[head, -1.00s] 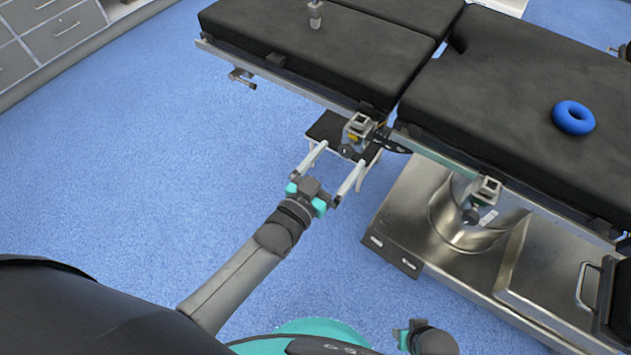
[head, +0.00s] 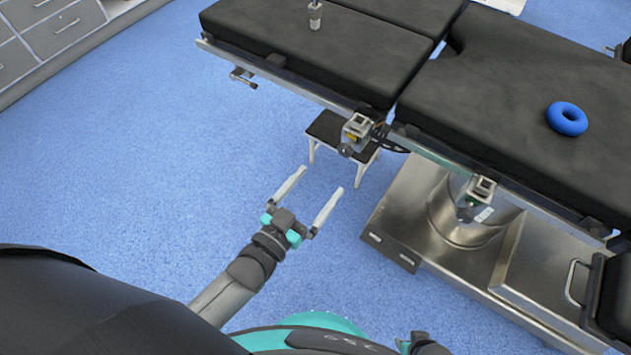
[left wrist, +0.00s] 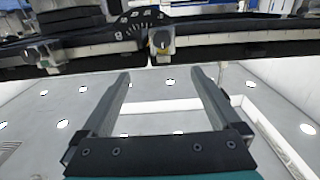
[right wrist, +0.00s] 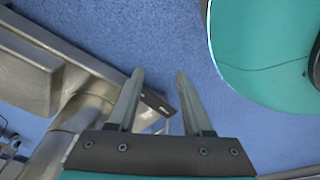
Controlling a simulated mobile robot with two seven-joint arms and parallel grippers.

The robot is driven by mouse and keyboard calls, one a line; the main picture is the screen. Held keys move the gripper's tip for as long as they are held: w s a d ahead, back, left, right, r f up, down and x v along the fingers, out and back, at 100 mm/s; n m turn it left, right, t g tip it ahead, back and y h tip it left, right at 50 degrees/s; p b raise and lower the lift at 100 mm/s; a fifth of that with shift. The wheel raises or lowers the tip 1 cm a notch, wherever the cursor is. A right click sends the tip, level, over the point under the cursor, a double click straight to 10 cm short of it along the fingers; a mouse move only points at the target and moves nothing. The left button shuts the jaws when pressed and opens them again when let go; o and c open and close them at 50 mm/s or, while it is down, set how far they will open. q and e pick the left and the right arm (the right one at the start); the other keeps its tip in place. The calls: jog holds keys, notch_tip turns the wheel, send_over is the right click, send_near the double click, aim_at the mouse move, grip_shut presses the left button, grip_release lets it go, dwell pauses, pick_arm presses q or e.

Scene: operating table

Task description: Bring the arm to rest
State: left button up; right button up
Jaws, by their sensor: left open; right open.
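My left gripper (head: 309,190) is open and empty in the head view, over the blue floor and short of the operating table (head: 350,55). In the left wrist view its two fingers (left wrist: 162,85) stand wide apart with nothing between them; the table's edge and a rail clamp (left wrist: 161,40) show beyond them. My right gripper (right wrist: 158,82) is open and empty in the right wrist view, with blue floor and metal parts behind it. In the head view only a small part of the right arm shows at the bottom edge.
A rail clamp (head: 356,130) and a second one (head: 479,190) sit on the table's near side. A blue ring (head: 567,118) lies on the black padding. A small black step stool (head: 328,127) stands under the near edge. The steel table base (head: 430,220) is at the right. Open floor lies left.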

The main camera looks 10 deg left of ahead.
pick_arm(q)
jog(key=s+a+f+n+g+y+p, duration=0.1)
jog(key=s+a+f+g+y+p, duration=0.35)
jog(key=s+f+g+p, duration=0.5)
jog(key=s+a+f+g+p, duration=0.1)
jog(key=s+g+p, duration=0.1)
jog(key=s, duration=0.5)
jog(key=s+a+f+g+y+p, duration=0.1)
jog(key=s+a+g+p, duration=0.1)
jog(key=s+p, duration=0.3)
jog(key=s+a+f+g+p, duration=0.1)
jog(key=s+a+g+p, duration=0.1)
jog(key=s, duration=0.8)
jog(key=shift+s+a+f+n+y+p, duration=0.2)
jog(key=shift+s+f+n+y+p, duration=0.15)
jog(key=shift+p, duration=0.5)
pick_arm(e)
jog(key=s+a+r+g, duration=0.1)
jog(key=s+r, duration=1)
jog(key=r, duration=0.4)
jog(key=shift+s+a+r, duration=0.15)
jog(key=shift+a+r, duration=0.05)
jog(key=shift+r, duration=0.15)
pick_arm(q)
jog(key=shift+g, duration=0.25)
